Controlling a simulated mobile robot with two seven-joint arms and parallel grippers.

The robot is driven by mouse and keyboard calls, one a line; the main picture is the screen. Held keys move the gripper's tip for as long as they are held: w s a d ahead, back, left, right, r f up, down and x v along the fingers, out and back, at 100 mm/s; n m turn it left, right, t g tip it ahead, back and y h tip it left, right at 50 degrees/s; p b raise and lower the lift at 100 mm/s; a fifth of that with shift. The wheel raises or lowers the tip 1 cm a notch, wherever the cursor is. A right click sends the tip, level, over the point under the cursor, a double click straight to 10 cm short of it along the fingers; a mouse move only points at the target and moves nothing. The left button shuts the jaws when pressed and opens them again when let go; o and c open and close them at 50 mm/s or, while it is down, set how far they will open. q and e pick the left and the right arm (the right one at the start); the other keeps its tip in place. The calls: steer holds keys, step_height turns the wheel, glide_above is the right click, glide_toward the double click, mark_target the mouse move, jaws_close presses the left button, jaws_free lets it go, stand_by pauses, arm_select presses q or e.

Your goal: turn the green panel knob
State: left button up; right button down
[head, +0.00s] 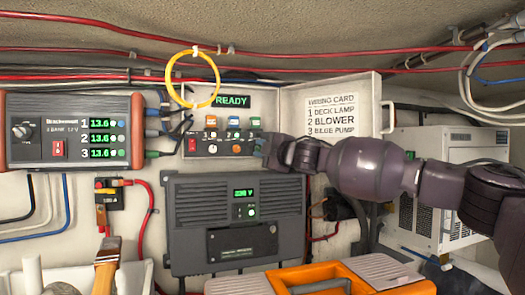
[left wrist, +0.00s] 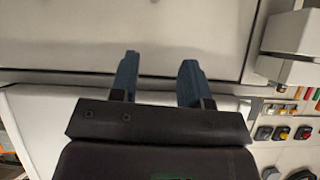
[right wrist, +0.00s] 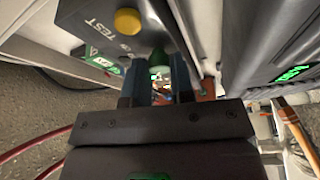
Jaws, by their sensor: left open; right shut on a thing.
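The green knob (right wrist: 160,59) shows in the right wrist view, between the blue fingers of my right gripper (right wrist: 159,88), which is shut on it. In the head view my right gripper (head: 262,146) is at the right end of the small switch panel (head: 222,134) under the green READY display (head: 231,101). The fingers hide the knob there. How far the knob is turned cannot be told. My left gripper (left wrist: 157,78) is open and empty in front of a pale surface in the left wrist view, and is out of the head view.
A yellow button (right wrist: 127,21) marked TEST is close beside the knob. A yellow ring (head: 216,85) hangs above the panel, and a grey inverter box (head: 198,224) is below. An orange toolbox (head: 362,283) and a brush (head: 107,262) are in front. A wiring card (head: 332,113) is at right.

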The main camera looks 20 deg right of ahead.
steer(key=c, duration=1)
jaws_free()
arm_select(q)
steer(key=shift+w+d+f+b, duration=0.1)
steer(key=shift+w+f+b, duration=0.45)
steer(key=shift+b, duration=0.7)
arm_select(e)
steer(key=shift+v, duration=5.45)
arm_select(q)
steer(key=shift+s, duration=0.1)
